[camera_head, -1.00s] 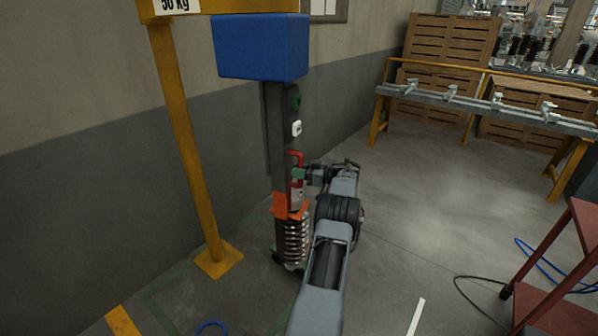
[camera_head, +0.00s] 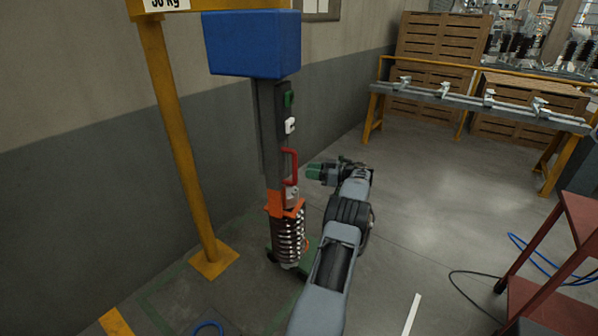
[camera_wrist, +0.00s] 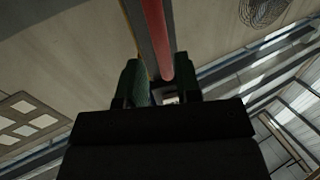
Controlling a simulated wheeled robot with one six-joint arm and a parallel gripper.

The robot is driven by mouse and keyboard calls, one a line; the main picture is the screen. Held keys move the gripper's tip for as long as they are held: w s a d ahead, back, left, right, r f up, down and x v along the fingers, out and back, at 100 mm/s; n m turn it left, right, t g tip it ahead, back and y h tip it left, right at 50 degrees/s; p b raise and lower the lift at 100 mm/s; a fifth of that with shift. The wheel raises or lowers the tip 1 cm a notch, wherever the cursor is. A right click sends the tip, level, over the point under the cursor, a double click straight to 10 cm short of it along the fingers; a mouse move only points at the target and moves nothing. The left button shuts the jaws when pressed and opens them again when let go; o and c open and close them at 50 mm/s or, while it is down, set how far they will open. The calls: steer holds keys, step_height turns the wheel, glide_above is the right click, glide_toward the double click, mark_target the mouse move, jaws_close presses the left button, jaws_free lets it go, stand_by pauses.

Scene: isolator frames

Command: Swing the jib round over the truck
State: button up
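The jib (camera_head: 215,5), a yellow beam with a kg label, crosses the top left, its far extent out of frame. A blue box (camera_head: 252,45) hangs at it, above a dark mast (camera_head: 270,130) with a red handle (camera_head: 291,166). An orange clamp (camera_head: 284,204) and a ribbed part (camera_head: 288,238) are below. My gripper (camera_head: 314,172) is just right of the handle, apart from it. In the wrist view its green fingers (camera_wrist: 157,78) are spread, with the red handle bar (camera_wrist: 156,35) ahead of the gap. I cannot tell which thing is the truck.
A yellow post (camera_head: 180,140) stands left on a floor plate, near the wall. A low green piece (camera_head: 309,258) is beside the ribbed part's foot. A red trolley (camera_head: 565,250) and cables are at right. A yellow-legged bench (camera_head: 470,105) stands behind. The middle floor is clear.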

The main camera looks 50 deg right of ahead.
steer(key=v, duration=0.6)
steer(key=shift+s, duration=0.25)
